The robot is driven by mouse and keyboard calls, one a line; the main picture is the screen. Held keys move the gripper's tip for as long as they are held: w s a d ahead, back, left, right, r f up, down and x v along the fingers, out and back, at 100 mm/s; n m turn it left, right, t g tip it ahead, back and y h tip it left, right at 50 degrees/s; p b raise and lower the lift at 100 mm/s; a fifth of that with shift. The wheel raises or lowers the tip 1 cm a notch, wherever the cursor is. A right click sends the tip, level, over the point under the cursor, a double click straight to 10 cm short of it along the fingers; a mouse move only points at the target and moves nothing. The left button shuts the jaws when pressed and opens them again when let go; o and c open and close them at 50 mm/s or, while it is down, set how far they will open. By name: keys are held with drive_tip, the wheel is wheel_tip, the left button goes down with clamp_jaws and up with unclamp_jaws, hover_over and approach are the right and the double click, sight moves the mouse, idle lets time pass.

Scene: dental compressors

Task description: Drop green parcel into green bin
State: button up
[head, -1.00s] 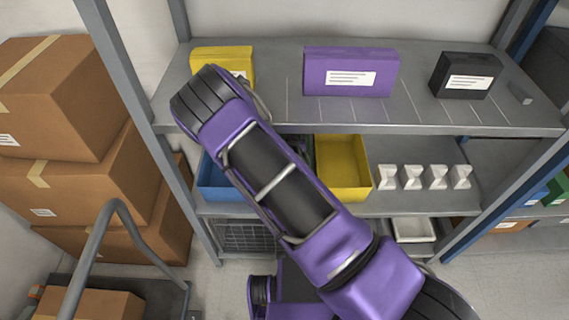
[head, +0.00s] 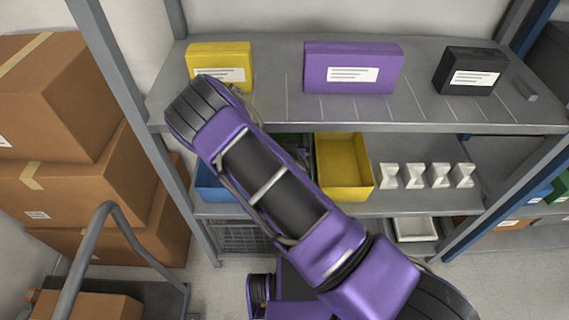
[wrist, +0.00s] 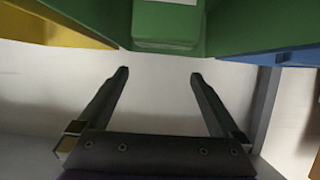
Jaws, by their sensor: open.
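The green parcel (wrist: 166,40), a block with a white label, shows at the top of the wrist view. It sits between the darker green walls of the green bin (wrist: 240,28) and appears to be inside it. I cannot tell whether it rests on the bin's floor. My gripper (wrist: 158,73) is open and empty, with its fingers apart and clear of the parcel. In the head view the green bin (head: 287,141) is mostly hidden behind my arm, between the blue and yellow bins. The gripper is hidden there.
The blue bin (head: 213,180) and yellow bin (head: 344,168) flank the green one on the middle shelf. Yellow (head: 219,64), purple (head: 352,68) and black (head: 470,72) boxes stand on the upper shelf (head: 270,105). Several white hourglass-shaped pieces (head: 414,176) stand right of the bins.

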drive_tip(key=p+v, duration=0.1)
drive_tip(key=v, duration=1.6)
drive_tip(key=shift+r+p, duration=0.15)
drive_tip(key=shift+p, duration=0.2)
